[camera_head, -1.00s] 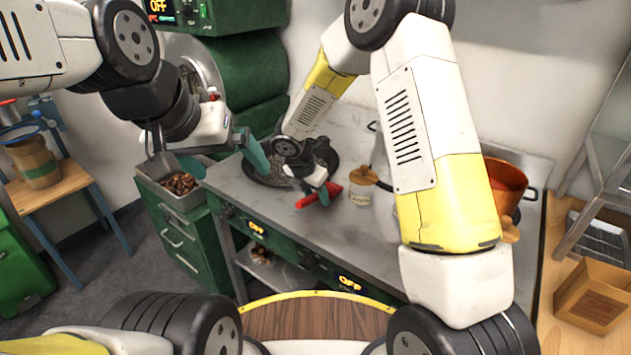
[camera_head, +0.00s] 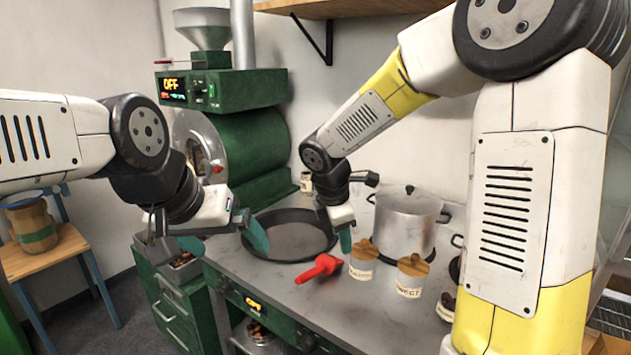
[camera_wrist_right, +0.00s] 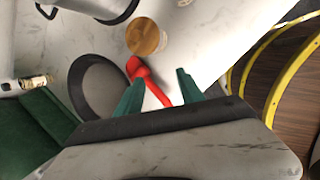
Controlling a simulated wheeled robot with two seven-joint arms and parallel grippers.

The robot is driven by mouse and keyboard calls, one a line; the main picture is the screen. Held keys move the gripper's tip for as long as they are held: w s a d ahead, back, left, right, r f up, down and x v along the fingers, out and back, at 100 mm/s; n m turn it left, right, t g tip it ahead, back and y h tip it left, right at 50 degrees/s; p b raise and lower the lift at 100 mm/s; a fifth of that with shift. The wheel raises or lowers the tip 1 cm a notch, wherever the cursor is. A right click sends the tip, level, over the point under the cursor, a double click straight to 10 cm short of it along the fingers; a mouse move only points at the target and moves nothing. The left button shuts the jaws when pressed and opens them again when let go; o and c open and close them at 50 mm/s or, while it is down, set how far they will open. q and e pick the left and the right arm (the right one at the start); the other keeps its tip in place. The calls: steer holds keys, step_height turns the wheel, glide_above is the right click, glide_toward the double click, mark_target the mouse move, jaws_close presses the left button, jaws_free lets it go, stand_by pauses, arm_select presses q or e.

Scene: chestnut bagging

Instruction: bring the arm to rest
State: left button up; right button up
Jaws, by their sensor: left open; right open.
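My right gripper (camera_head: 345,237) is open and empty above the steel counter, beside a red tool (camera_head: 320,268) that lies on the counter. In the right wrist view, the fingers of my right gripper (camera_wrist_right: 158,92) are spread apart, and the red tool (camera_wrist_right: 139,70) lies below, partly showing between them. My left gripper (camera_head: 222,240) is open, with its green fingers wide apart and nothing seen between them, near the roaster's front and the metal bin of chestnuts (camera_head: 192,270). The left arm partly hides that bin.
A dark round pan (camera_head: 297,240) sits behind the red tool. The green roaster (camera_head: 250,130) stands at the back left. A sack (camera_head: 33,228) rests on a wooden stool.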

steer(key=s+d+r+m+t+y, duration=0.1)
steer(key=s+d+r+m, duration=0.3)
steer(key=s+m, duration=0.5)
steer(key=s+d+r+m+t+y, duration=0.1)
steer(key=s+d+r+m+y, duration=0.2)
steer(key=s+r+m, duration=0.3)
steer(key=shift+s+d+r+m+t, duration=0.4)
steer(key=shift+s+d+m, duration=0.3)
steer(key=shift+s+m, duration=1.65)
steer(key=shift+w+m, duration=0.25)
steer(key=shift+w, duration=0.05)
